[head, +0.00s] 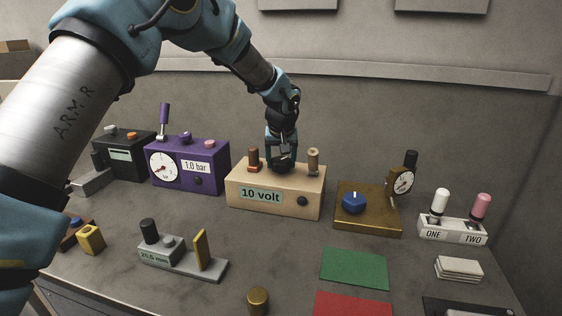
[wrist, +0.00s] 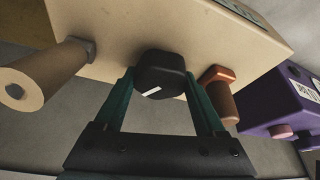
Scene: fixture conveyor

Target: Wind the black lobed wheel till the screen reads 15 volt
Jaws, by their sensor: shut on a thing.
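The tan box (head: 275,195) stands at the back middle of the table, and its screen (head: 261,193) reads 10 volt. The black lobed wheel (wrist: 160,73) sits on the top of the box and carries a white mark. In the head view the wheel is mostly hidden by my gripper (head: 282,160), which reaches down to it from above. In the wrist view the two green fingers of my gripper (wrist: 160,95) are on either side of the wheel, shut on it. A brown post (wrist: 221,95) and a tan post (wrist: 40,80) stand on either side of the wheel.
A purple box (head: 187,165) with a dial reading 1.0 bar stands to the left. A brown box (head: 367,208) with a blue knob and gauge stands to the right. A white ONE/TWO block (head: 452,230) is farther right. Green (head: 355,269) and red mats lie in front.

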